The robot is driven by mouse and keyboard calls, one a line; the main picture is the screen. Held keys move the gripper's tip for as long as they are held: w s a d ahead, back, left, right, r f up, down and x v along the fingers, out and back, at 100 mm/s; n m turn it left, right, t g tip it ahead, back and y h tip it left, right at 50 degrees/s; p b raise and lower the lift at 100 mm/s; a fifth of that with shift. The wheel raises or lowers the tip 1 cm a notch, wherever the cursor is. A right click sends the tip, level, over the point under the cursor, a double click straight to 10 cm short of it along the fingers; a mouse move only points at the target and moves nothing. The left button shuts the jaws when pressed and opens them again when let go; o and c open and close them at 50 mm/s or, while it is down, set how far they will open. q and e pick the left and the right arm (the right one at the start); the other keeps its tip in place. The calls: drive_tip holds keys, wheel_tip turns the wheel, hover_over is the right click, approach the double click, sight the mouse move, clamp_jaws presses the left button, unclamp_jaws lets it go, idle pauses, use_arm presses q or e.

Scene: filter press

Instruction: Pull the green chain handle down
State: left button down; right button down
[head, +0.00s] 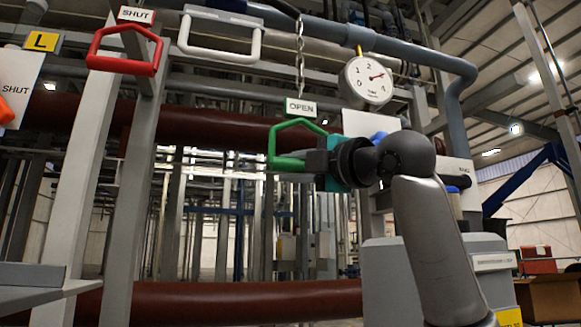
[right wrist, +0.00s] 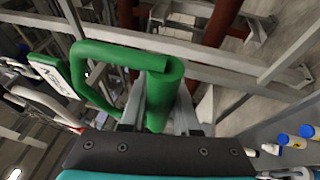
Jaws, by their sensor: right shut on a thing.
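The green chain handle (head: 288,138) hangs in the middle of the head view from a grey chain (head: 299,60), below a white OPEN tag (head: 300,107). It is a loop with a thicker grip bar at the bottom. My right gripper (head: 307,163) reaches in from the right and is shut on the lower bar of the handle. In the right wrist view the green handle (right wrist: 100,58) fills the upper left, and its thick bar sits between the fingers of my right gripper (right wrist: 155,118). My left gripper is not in view.
A red SHUT handle (head: 125,65) and a white handle (head: 222,50) hang to the left. A round gauge (head: 368,80) is above right of my gripper. Grey posts (head: 135,190) stand left. A grey cabinet (head: 385,275) stands below my right arm.

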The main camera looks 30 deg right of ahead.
drive_tip(key=c, duration=1.1)
unclamp_jaws()
drive_tip(key=shift+w+a+f, duration=0.1)
drive_tip(key=shift+w+f, duration=0.15)
drive_tip(key=shift+f, duration=0.25)
drive_tip(key=o, duration=0.4)
drive_tip(key=shift+s+r, duration=0.2)
drive_tip(key=shift+o, duration=0.2)
drive_tip(key=b+v, duration=0.2)
drive_tip(key=v, duration=1.3)
drive_tip(key=shift+s+r, duration=0.1)
drive_tip(key=shift+s, duration=0.05)
